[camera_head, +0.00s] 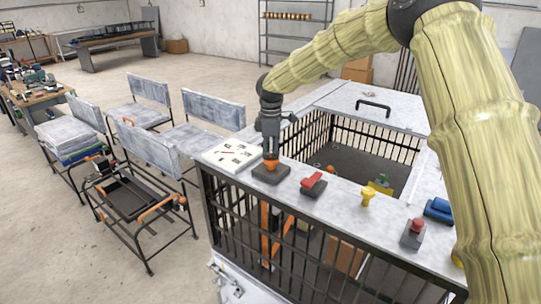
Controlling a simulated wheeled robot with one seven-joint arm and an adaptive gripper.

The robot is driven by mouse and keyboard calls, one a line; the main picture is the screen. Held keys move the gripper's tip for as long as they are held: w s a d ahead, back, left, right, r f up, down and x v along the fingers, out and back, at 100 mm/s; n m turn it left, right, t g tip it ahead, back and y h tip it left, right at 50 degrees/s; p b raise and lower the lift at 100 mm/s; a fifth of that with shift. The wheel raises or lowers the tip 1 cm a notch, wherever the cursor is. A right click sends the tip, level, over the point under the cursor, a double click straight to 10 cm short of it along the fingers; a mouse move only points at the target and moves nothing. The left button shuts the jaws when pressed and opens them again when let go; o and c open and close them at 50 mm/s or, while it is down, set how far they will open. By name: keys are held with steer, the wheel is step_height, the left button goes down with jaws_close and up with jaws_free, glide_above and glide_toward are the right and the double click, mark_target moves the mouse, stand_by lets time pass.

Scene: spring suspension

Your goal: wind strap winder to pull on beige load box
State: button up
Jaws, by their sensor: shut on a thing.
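My gripper (271,155) points down at the left part of the grey top. It is shut on a small orange knob (271,164) on a dark square base (270,174), which looks like the strap winder. The fingers hide part of the knob. A beige box (343,256) shows low behind the front bars of the cage and looks like the load box. Bars cover parts of it, and I cannot see any strap joining it to the winder.
A red lever (313,183), a yellow knob (368,196), a red button (414,228) and a blue block (438,210) stand along the top to the right. A white panel (230,156) lies left of my gripper. Chairs (146,151) stand further left. The cage is open above.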

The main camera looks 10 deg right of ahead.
mark_target(271, 157)
steer(key=shift+s+f+m, duration=0.3)
steer(key=shift+f+m, duration=0.1)
steer(key=shift+m, duration=0.6)
steer(key=o, duration=1.1)
steer(key=shift+r, duration=0.15)
steer(key=shift+o, duration=0.2)
steer(key=shift+r, duration=0.15)
steer(key=shift+w, duration=0.15)
steer(key=shift+r, duration=0.3)
step_height(271, 157, up, 11)
steer(key=shift+r, duration=0.2)
